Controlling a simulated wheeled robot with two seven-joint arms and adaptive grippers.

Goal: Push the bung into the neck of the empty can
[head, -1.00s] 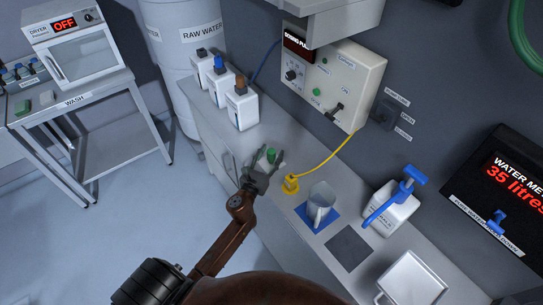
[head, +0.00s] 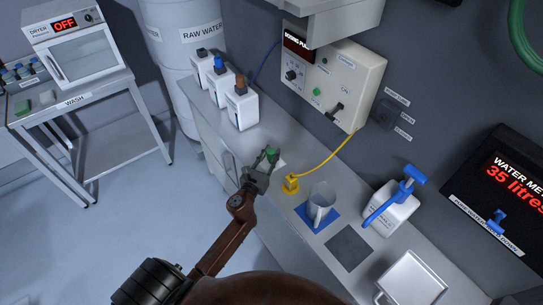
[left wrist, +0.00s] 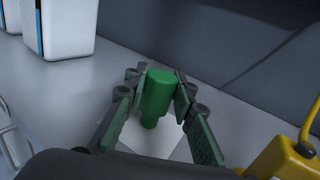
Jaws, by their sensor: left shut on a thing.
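The green bung (head: 271,153) is upright on the bench near its front edge, at or just above a pale pad (head: 281,166). My left gripper (head: 268,158) is shut on it. In the left wrist view the bung (left wrist: 156,95) stands between the fingers of my left gripper (left wrist: 157,85), over a pale patch. A white can with a blue pump (head: 391,213) stands at the right of the bench. I cannot tell which container is the empty can. My right gripper is out of view.
White bottles with dark, blue and brown tops (head: 241,109) stand at the back left of the bench. A yellow plug with a cable (head: 291,183) is right of my gripper. Beyond it are a clear jug (head: 321,203) on a blue mat and a dark square (head: 349,247).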

